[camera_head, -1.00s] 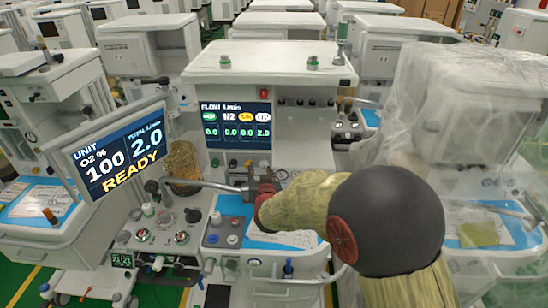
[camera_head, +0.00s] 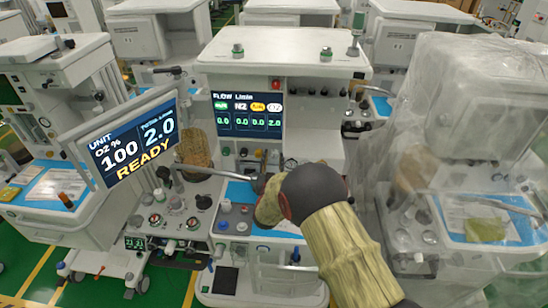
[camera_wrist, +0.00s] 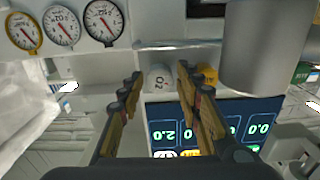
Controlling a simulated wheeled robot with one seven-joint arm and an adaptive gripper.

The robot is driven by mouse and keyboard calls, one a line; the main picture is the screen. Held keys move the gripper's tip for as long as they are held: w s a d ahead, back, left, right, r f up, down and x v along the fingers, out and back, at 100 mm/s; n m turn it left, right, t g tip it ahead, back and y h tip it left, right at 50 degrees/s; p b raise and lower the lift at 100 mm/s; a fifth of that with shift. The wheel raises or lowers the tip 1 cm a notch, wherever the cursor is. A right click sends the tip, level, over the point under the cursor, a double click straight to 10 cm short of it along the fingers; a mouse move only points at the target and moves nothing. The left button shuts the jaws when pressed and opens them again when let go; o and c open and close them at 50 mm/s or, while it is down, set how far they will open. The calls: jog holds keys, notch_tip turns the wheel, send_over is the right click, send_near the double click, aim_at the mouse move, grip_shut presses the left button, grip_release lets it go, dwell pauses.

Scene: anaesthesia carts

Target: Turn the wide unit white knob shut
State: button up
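The wide unit (camera_head: 285,47) is the white cart in the middle of the head view, with a dark flow screen (camera_head: 247,115) reading 2.0 in its last column. In the wrist view, which is upside down, the white knob (camera_wrist: 157,79) marked O2 sticks out from the panel beside the flow screen (camera_wrist: 205,122). My gripper (camera_wrist: 160,74) is open, with one dark-and-tan finger on each side of the white knob. I cannot tell whether either finger touches it. In the head view, my arm hides the gripper.
A yellow knob (camera_wrist: 208,74) sits close beside my right finger. A large grey cylinder (camera_wrist: 264,45) and round gauges (camera_wrist: 62,25) are near. A tilted screen (camera_head: 133,140) reads READY at left. A plastic-covered cart (camera_head: 455,150) stands close on the right.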

jog(key=shift+w+d, duration=0.1)
jog(key=shift+w, duration=0.65)
jog(key=c, duration=0.3)
jog(key=c, duration=0.6)
